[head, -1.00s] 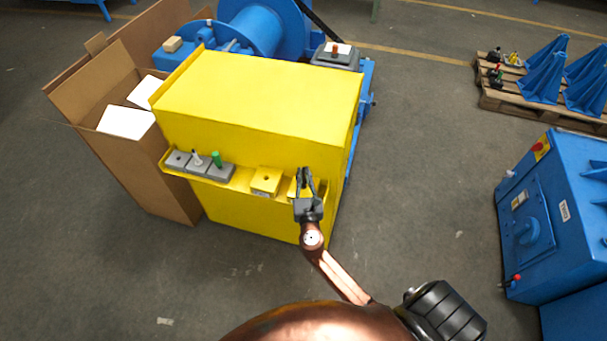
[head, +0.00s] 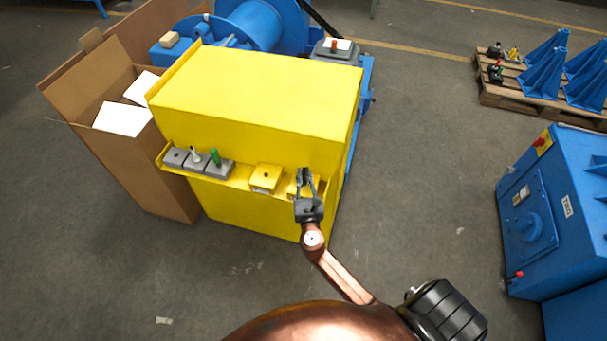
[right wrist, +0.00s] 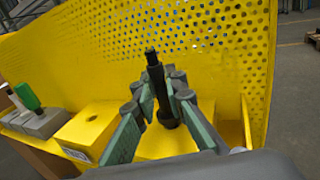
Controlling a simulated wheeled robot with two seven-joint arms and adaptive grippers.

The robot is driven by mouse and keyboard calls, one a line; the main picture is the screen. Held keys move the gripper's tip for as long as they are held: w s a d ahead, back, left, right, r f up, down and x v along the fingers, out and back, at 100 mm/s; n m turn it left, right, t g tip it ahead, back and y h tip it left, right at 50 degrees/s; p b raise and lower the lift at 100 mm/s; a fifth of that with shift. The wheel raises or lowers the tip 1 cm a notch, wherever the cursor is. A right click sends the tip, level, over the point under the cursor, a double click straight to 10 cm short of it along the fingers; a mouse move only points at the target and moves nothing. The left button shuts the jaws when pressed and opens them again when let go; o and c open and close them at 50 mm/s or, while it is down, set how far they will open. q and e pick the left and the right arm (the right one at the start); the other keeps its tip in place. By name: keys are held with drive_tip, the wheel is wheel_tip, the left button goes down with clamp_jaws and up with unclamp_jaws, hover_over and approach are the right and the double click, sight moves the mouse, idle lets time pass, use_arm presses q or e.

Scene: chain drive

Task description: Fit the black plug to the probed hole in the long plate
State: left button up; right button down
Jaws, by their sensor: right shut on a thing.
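My right gripper (head: 306,175) is over the right-hand yellow block (head: 293,188) on the ledge of the yellow guard. In the right wrist view its fingers (right wrist: 162,88) are shut on the black plug (right wrist: 152,58). The plug's thin top rises above the fingertips and its wider black lower part shows between the fingers, close above or at the yellow block (right wrist: 155,146). I cannot tell whether it touches the block. My left gripper is not in view. I cannot make out the long plate or its probed hole.
The ledge also holds a yellow block with a hole (head: 265,178) and grey blocks (head: 196,162) with a white peg and a green-handled piece (head: 215,157). The perforated yellow guard (right wrist: 190,50) rises behind the gripper.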

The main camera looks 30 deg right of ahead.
drive_tip(key=shift+f+b, duration=0.35)
drive_tip(key=shift+f, duration=0.2)
drive_tip(key=c, duration=1.9)
unclamp_jaws()
drive_tip(key=v, duration=1.2)
